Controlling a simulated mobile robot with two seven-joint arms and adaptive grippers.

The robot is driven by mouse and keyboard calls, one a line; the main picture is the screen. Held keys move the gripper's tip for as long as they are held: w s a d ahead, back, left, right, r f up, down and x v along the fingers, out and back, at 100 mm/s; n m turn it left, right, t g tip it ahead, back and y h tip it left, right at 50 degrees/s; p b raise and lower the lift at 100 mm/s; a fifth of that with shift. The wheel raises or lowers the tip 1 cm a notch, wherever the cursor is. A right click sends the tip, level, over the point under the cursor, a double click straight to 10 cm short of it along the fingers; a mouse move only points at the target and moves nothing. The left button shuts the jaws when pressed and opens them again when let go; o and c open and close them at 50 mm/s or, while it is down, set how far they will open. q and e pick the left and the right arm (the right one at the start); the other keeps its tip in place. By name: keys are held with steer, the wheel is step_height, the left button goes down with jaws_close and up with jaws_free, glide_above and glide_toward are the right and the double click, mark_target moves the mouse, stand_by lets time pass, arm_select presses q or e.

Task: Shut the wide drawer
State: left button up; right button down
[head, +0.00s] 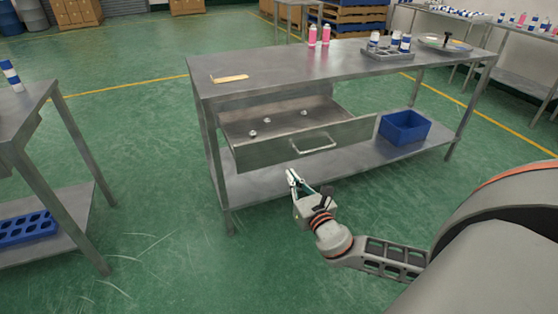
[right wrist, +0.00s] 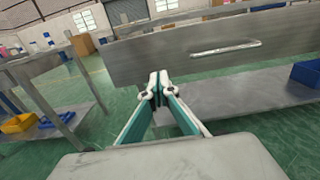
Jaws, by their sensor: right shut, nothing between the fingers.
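The wide drawer (head: 290,145) hangs pulled out under the steel table's top, with several small metal parts inside. Its bar handle (head: 314,144) is on the front panel. In the right wrist view the drawer front (right wrist: 190,52) fills the upper part, with the handle (right wrist: 225,49) at right. My right gripper (head: 291,175) is shut and empty, in front of and below the drawer front, left of the handle. Its closed fingertips (right wrist: 157,84) show apart from the panel in the wrist view; the exact gap is hard to tell. My left gripper is not in view.
A blue bin (head: 404,127) sits on the lower shelf. Another steel table (head: 20,100) stands at left. Green floor between is clear.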

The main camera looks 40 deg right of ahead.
mark_target(276, 153)
steer(key=b+x, duration=0.1)
steer(key=x, duration=0.7)
steer(key=shift+w+f, duration=0.15)
steer(key=shift+w, duration=0.15)
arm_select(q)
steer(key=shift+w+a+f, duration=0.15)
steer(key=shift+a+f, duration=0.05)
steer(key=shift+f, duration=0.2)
arm_select(e)
steer(key=shift+w+d, duration=0.15)
steer(key=shift+w, duration=0.5)
